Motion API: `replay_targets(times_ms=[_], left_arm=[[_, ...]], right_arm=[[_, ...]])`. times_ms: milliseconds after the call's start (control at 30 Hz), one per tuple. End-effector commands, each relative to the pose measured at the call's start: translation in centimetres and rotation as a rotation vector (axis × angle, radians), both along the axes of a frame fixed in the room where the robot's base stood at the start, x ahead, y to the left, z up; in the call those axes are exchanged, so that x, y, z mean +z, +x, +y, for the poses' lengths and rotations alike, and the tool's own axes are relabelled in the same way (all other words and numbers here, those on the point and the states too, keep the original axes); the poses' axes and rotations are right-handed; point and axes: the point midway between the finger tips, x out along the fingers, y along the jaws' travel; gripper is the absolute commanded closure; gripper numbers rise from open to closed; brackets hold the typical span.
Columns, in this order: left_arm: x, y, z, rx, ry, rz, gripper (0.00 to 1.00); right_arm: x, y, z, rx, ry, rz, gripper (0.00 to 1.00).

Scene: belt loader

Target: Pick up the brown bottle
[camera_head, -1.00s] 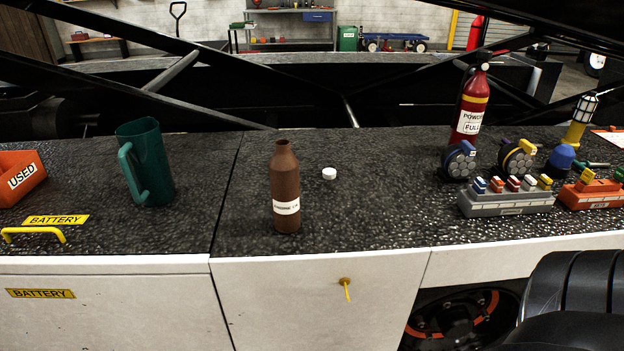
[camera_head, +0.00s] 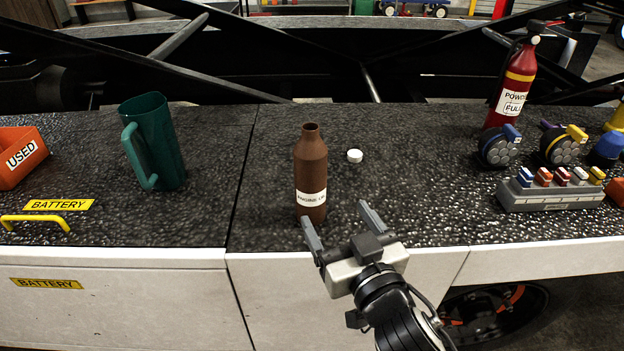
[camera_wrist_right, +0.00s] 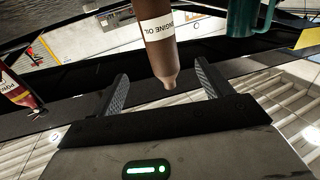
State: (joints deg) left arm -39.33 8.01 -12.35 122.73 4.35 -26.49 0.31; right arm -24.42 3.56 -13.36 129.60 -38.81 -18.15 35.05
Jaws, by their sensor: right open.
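The brown bottle (camera_head: 311,167) stands upright on the dark speckled top, with a white label reading engine oil and an uncapped neck. It also shows in the right wrist view (camera_wrist_right: 157,40), between and beyond the fingers. My right gripper (camera_head: 340,222) is open and empty, its fingers pointing toward the bottle from the front. The left fingertip is close to the bottle's base in the head view; I cannot tell whether it touches. A white cap (camera_head: 355,156) lies to the right behind the bottle. My left gripper is not in view.
A green jug (camera_head: 158,140) stands left of the bottle, beside an orange bin (camera_head: 20,157). A red fire extinguisher (camera_head: 514,85), round tools (camera_head: 499,147) and a grey tray of colored pieces (camera_head: 550,198) stand at right. The surface around the bottle is mostly clear.

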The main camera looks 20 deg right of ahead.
Motion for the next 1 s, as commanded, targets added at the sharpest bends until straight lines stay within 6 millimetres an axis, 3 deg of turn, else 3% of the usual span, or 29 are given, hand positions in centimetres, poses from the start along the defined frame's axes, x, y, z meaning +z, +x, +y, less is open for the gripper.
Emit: replay_targets(times_ms=[300,1000], left_arm=[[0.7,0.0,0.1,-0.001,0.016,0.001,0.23],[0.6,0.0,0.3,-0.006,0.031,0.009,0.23]], right_arm=[[0.2,6.9,0.3,0.000,-0.004,-0.001,0.22],[-0.3,14.3,0.9,0.001,-0.003,0.003,0.22]])
